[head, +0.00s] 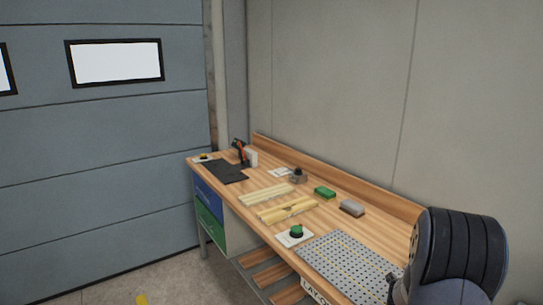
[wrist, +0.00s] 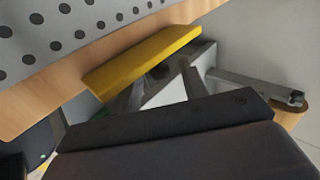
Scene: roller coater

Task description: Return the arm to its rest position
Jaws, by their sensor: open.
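My arm (head: 463,250) shows at the lower right of the head view as a dark, ribbed link beside the near end of the workbench. The rest of the arm is cut off by the frame edge, and my gripper is not visible there. In the wrist view, my gripper (wrist: 160,74) seems to show as grey finger parts beyond a dark bar. It is open, and nothing is seen held between the fingers. The perforated plate (wrist: 78,24) and the wooden bench edge are close by at the upper left of that view.
The workbench (head: 335,215) carries a perforated plate (head: 345,268), a green button (head: 296,231), a green block (head: 325,192), a grey block (head: 351,208), a black mat (head: 223,172) and pale strips (head: 266,195). A yellow bar (wrist: 140,60) is near the fingers. A wall stands behind the bench.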

